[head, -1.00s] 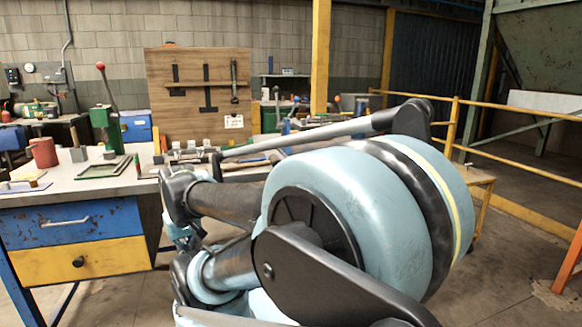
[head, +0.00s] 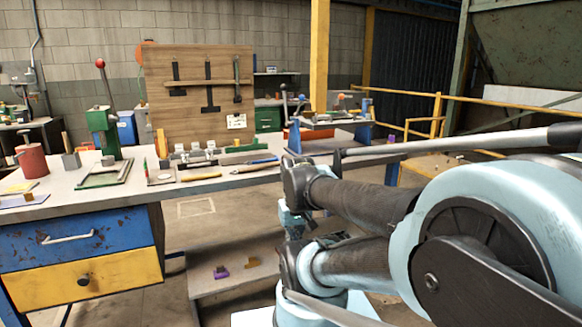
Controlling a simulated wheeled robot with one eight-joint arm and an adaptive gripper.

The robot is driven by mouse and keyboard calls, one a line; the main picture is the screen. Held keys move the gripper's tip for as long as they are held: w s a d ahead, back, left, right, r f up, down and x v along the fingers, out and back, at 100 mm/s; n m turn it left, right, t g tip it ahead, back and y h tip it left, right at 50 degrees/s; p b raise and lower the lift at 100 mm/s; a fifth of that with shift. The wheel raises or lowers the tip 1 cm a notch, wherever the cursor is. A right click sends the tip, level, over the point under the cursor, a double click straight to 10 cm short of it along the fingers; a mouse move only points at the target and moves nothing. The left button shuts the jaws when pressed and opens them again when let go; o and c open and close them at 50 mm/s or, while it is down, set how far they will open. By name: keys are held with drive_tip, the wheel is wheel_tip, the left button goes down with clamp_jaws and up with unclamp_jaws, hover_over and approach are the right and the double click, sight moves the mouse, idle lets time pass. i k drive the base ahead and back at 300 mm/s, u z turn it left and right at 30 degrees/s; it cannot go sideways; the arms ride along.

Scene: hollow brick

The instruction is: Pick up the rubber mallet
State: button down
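A grey block with an upright wooden handle (head: 70,156) stands on the left part of the workbench, between a red can and a green lever press. It looks like a mallet standing on its head, but it is too small to be sure that it is the rubber one. Dark long-handled tools (head: 209,88) hang on the wooden board behind the bench. My arm fills the right and lower middle of the head view, well apart from the grey block. I cannot make out my gripper's fingers.
The workbench (head: 128,190) has blue and yellow drawers. A red can (head: 31,162), a green lever press (head: 104,125) and hand tools (head: 255,165) crowd its top. A low shelf (head: 205,284) holds small purple and yellow pieces. Yellow railings (head: 437,115) stand at the right.

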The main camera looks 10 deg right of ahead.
sight(276, 164)
drive_tip(key=u, duration=1.05)
drive_tip(key=k, duration=0.95)
drive_tip(key=z, duration=0.75)
drive_tip(key=i, duration=1)
